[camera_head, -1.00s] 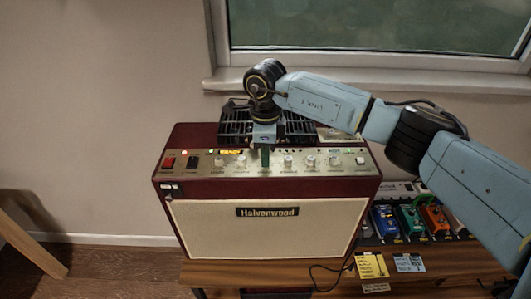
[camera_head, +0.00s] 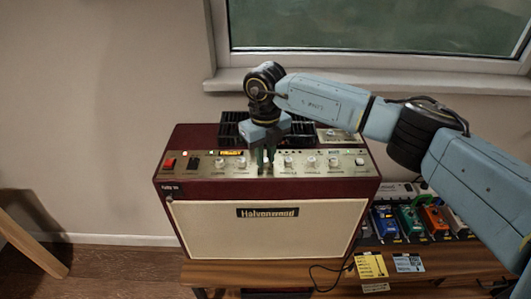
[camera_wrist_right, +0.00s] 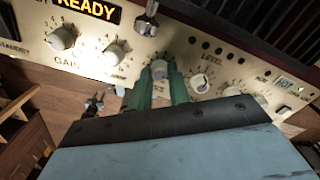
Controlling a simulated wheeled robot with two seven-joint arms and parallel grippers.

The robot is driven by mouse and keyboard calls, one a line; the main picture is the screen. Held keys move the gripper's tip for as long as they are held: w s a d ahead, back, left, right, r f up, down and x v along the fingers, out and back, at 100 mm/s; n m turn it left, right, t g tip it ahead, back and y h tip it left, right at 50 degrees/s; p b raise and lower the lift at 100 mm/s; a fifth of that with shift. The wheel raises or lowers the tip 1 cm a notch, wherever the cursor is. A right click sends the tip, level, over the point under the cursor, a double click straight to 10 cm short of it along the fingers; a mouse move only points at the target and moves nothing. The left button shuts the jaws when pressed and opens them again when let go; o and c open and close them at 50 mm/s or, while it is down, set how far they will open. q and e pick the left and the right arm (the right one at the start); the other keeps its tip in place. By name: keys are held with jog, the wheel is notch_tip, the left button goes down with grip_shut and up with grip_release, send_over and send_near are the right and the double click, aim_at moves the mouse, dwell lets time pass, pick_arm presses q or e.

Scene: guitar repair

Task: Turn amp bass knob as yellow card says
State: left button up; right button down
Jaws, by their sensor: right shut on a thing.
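The amp (camera_head: 265,228), dark red with a cream front cloth, stands on a wooden bench. Its silver panel (camera_head: 330,174) carries a row of white knobs. My right gripper (camera_head: 265,164) reaches down to the panel from above with green fingers. In the wrist view its fingers (camera_wrist_right: 160,84) are shut on a white knob (camera_wrist_right: 159,68), third from the left. That knob's label is hidden or unreadable, so I cannot confirm it is bass. The yellow card (camera_head: 371,266) lies at the bench's front edge; its writing is too small to read. My left gripper is not in view.
Neighbouring knobs stand close on both sides, such as the left one (camera_wrist_right: 115,52) and the right one (camera_wrist_right: 200,83). A blue card (camera_head: 408,262) lies beside the yellow one. Coloured pedals (camera_head: 411,220) stand right of the amp. A dark cable (camera_head: 318,279) runs along the bench front.

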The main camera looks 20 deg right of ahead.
jog(key=shift+r+m, duration=0.1)
jog(key=shift+m, duration=1.5)
jog(key=c, duration=1.3)
grip_release()
notch_tip(320, 180, up, 13)
jog(key=shift+r, duration=0.15)
